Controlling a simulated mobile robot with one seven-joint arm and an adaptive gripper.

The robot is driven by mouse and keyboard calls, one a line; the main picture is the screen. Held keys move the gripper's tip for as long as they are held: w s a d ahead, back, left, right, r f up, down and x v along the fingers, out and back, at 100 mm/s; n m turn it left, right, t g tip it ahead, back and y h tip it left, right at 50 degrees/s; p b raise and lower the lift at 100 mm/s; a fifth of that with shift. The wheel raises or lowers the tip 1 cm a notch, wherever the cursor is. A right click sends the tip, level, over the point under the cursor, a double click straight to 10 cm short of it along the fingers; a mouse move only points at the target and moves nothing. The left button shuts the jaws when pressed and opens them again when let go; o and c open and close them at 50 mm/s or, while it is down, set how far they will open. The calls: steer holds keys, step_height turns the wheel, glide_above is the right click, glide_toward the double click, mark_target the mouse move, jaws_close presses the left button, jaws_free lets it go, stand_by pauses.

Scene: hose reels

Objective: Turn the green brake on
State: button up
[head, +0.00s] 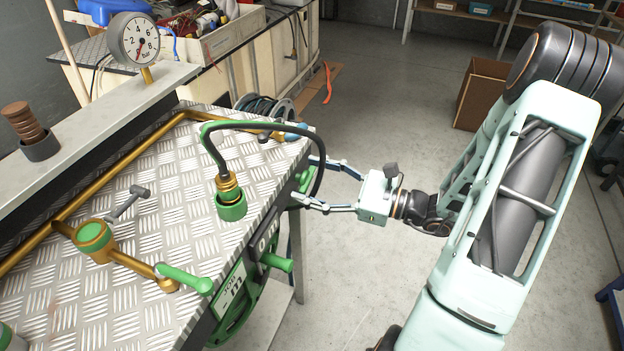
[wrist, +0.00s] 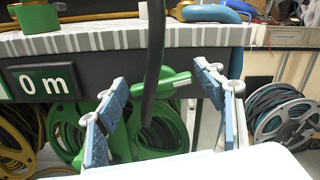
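A green lever (wrist: 172,84) on the front of the bench, at the green hose reel (wrist: 70,130), appears to be the brake. It points to the right, with a pale tip. In the head view a green part (head: 305,179) shows at the bench's right edge, partly hidden. My gripper (head: 312,180) is open at that edge, fingers pointing at the bench. In the wrist view the lever lies between the open fingers (wrist: 160,88). I cannot tell whether they touch it. A black hose (wrist: 153,60) hangs in front of the lever's left part.
A metal-topped bench (head: 75,280) carries a gauge (head: 137,40), brass pipes and a green valve handle (head: 185,278). A green crank handle (head: 277,262) juts from its front. A "0 m" sign (wrist: 48,81) is left of the lever. Another reel (wrist: 283,115) stands right.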

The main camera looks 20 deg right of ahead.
steer(key=c, duration=0.8)
steer(key=shift+r+m+p, duration=0.25)
steer(key=shift+m+p, duration=0.45)
steer(key=shift+p, duration=0.5)
steer(key=shift+f+m+p, duration=0.25)
steer(key=shift+m+p, duration=0.3)
steer(key=shift+m, duration=0.15)
steer(key=o, duration=1.2)
steer(key=shift+c, duration=0.2)
steer(key=shift+d, duration=0.1)
steer(key=v, duration=1.2)
